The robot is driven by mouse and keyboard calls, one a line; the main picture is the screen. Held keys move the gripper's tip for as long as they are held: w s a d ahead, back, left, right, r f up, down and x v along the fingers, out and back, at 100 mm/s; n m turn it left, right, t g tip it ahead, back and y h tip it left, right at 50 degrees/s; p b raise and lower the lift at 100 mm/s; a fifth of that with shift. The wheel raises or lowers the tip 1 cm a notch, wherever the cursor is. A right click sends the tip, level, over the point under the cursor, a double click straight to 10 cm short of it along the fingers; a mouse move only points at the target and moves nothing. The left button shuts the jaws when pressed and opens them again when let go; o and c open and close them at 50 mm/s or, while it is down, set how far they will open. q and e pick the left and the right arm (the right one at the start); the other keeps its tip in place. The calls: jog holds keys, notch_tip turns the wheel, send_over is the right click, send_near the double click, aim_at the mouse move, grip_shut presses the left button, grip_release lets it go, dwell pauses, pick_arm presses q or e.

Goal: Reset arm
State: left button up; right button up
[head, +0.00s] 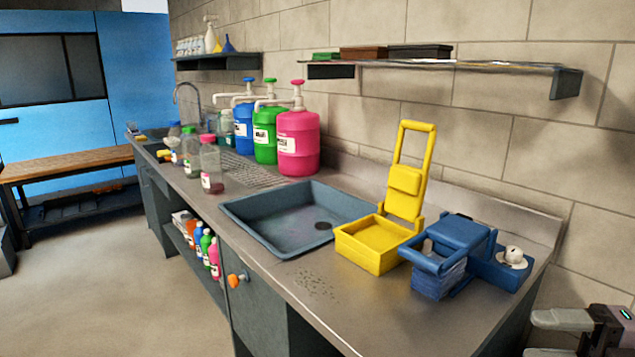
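My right gripper (548,336) shows at the lower right corner, partly cut off by the frame. Its two grey fingers point left and stand apart, with nothing seen between them. It is to the right of the metal counter (330,300), near the counter's right end. My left gripper and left arm are not in view. No duct brush can be made out.
On the counter are a grey sink tray (275,225), a yellow wringer-like box (375,245), a blue one (445,265), pink (298,145), green (265,135) and blue (243,120) pump jugs, and bottles. A wooden bench (65,163) stands left; the floor between is clear.

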jog(key=w+d+r+m+t+h, duration=0.65)
jog(key=w+d+m+t, duration=0.25)
jog(key=w+m+t, duration=0.4)
jog(key=d+f+m+g+h, duration=0.1)
jog(key=d+f+m+h, duration=0.2)
jog(key=d+m+h, duration=0.45)
jog(key=d+f+m+h, duration=0.3)
jog(key=d+m+h, duration=0.3)
jog(key=d+h, duration=0.15)
jog(key=s+a+f+g+y, duration=0.25)
jog(key=s+a+f, duration=0.35)
jog(key=a+f, duration=0.65)
jog(key=s+a+f+g+y, duration=0.25)
jog(key=s+a+f, duration=0.45)
jog(key=a+f, duration=0.5)
jog(key=s+a+f+m+g+y+p, duration=0.1)
jog(key=s+a+m+y+p, duration=0.1)
jog(key=s+a, duration=1.1)
jog(key=shift+s+f+m+p, duration=0.25)
jog(key=shift+s+m+p, duration=0.35)
jog(key=shift+p, duration=0.35)
jog(key=shift+w+d+y, duration=0.1)
jog(key=shift+w+y, duration=0.05)
jog(key=shift+y, duration=0.1)
